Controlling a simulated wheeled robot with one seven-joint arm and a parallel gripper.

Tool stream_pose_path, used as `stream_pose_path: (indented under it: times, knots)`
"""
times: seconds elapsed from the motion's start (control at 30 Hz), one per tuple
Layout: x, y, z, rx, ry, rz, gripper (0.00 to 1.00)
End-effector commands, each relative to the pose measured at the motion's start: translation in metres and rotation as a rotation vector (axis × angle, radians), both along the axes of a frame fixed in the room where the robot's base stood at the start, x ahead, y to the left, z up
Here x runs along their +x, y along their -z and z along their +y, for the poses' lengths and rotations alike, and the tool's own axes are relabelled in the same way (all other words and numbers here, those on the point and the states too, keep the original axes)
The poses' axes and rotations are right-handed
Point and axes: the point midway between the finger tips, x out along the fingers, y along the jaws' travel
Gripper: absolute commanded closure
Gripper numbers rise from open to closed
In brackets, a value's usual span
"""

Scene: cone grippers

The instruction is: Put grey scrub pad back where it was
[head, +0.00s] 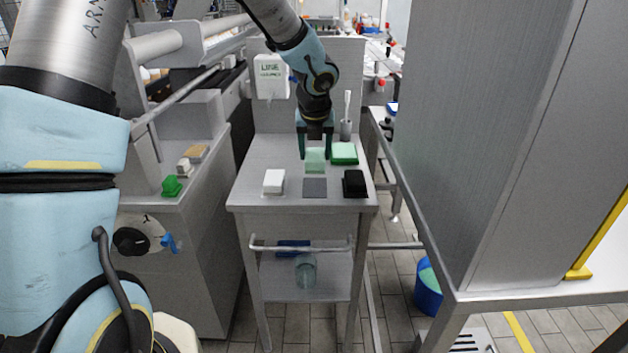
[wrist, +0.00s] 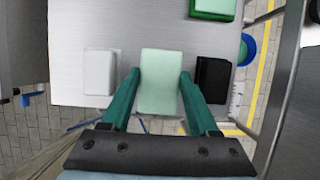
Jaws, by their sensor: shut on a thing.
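My gripper (head: 315,155) is shut on a pale grey-green pad (head: 315,163), with one green finger on each side. In the wrist view this pad (wrist: 160,82) hangs between the fingers and looks larger than the blocks beside it, so it seems raised above the table. A flat dark grey square (head: 315,187) lies on the table in front of it in the head view. I cannot tell whether that square is a pad or a marked place; the held pad hides it in the wrist view.
On the metal table (head: 246,196), a white block (head: 273,181) is left of the grey square and a black block (head: 354,183) right. A bright green block (head: 344,153) stands behind, near a grey holder (head: 346,130). A tall grey cabinet (head: 480,130) borders the right side.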

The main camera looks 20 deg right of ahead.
Motion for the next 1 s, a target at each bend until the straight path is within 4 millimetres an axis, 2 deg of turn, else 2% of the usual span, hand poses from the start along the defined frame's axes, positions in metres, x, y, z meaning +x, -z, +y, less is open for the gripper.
stream_pose_path:
  times: [0.03,0.1,0.27,0.5,0.87,0.9,1.0]
  knots:
    - [-0.001,0.012,0.0,0.004,0.002,0.001,0.83]
    - [-0.001,0.021,0.0,0.002,0.001,0.001,0.83]
    - [0.0,0.031,0.0,0.001,0.0,0.0,0.83]
    - [0.0,0.063,0.0,0.001,0.0,0.001,0.83]
    - [0.0,0.067,0.001,0.001,-0.004,0.0,0.83]
    - [0.0,0.067,0.001,0.001,-0.004,0.0,0.37]
    - [0.0,0.066,0.001,0.001,-0.004,0.0,0.26]
